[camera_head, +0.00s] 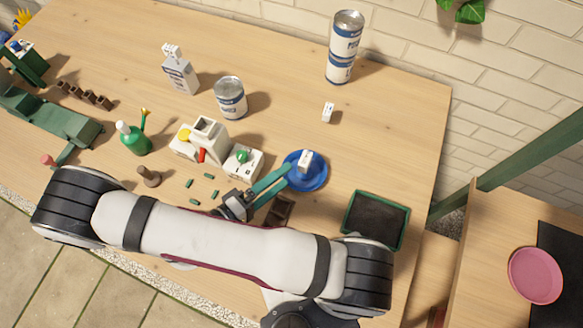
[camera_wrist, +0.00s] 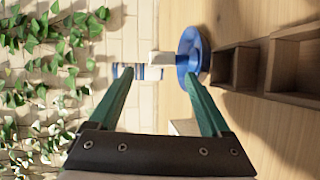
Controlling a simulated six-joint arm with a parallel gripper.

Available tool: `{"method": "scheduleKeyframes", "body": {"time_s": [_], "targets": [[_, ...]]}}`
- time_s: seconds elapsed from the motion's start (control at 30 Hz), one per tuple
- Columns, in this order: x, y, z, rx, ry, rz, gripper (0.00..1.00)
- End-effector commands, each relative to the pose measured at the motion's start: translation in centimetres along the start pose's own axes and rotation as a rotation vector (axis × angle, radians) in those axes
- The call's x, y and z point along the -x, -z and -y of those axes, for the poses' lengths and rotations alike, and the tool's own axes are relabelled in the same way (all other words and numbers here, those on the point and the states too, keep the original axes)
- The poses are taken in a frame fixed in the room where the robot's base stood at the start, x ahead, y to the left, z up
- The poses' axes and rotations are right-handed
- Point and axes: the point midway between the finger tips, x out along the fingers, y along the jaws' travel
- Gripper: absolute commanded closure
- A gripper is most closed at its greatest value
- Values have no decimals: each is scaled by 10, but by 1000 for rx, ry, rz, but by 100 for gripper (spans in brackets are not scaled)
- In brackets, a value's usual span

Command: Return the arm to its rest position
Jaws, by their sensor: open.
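My gripper (camera_head: 284,183) has two green fingers and shows in the head view low over the table, beside the blue saucer. In the wrist view, the fingers of my gripper (camera_wrist: 160,82) are spread apart with nothing between them. The blue saucer (camera_head: 319,181) holds a small white block (camera_head: 306,159). In the wrist view the saucer (camera_wrist: 186,60) lies beyond the right finger, with a white block (camera_wrist: 161,58) by it. My arm spans the front of the table in the head view and hides part of it.
A dark tray (camera_head: 376,221) with a green rim stands to the right. Brown square pots (camera_head: 279,211) are close below my gripper. The table's back right is mostly clear.

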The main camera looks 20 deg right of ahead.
Motion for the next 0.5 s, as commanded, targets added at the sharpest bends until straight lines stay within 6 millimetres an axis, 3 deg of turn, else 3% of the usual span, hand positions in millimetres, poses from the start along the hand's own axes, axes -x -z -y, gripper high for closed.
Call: {"method": "scheduleKeyframes", "body": {"time_s": [0.1,0.2,0.5], "targets": [[22,0,0,-1,1,-3,18],[31,0,0,1,0,-1,18],[32,0,0,2,0,1,18]]}}
